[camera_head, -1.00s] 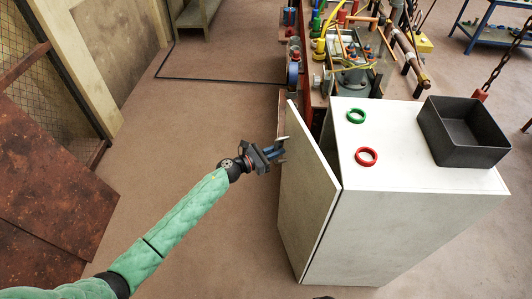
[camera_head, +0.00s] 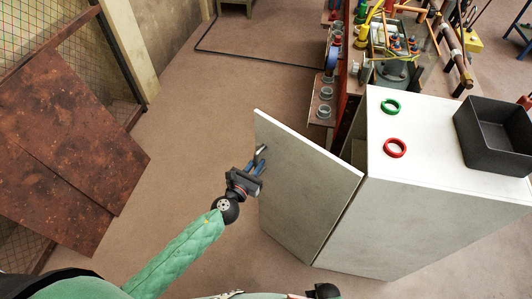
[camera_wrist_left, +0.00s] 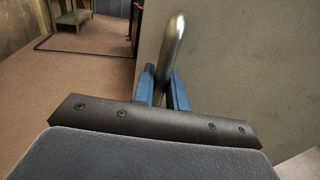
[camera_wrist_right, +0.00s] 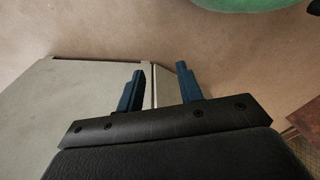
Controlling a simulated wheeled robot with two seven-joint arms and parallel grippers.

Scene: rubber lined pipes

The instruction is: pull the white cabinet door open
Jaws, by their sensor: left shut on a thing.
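The white cabinet (camera_head: 440,200) stands at the right in the head view. Its door (camera_head: 305,185) is swung partly open to the left, with a dark gap at its far edge. My left gripper (camera_head: 257,166) is at the door's outer face. In the left wrist view its blue fingers (camera_wrist_left: 164,90) are shut on the metal bar handle (camera_wrist_left: 172,48). My right gripper (camera_wrist_right: 160,85) is open and empty in the right wrist view, with the cabinet's pale top or side (camera_wrist_right: 65,100) beyond it.
A green ring (camera_head: 390,106), a red ring (camera_head: 395,148) and a black bin (camera_head: 495,135) are on the cabinet top. A cluttered workbench (camera_head: 345,105) stands behind. Rusty panels (camera_head: 60,150) lean at the left. The floor (camera_head: 190,140) left of the door is clear.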

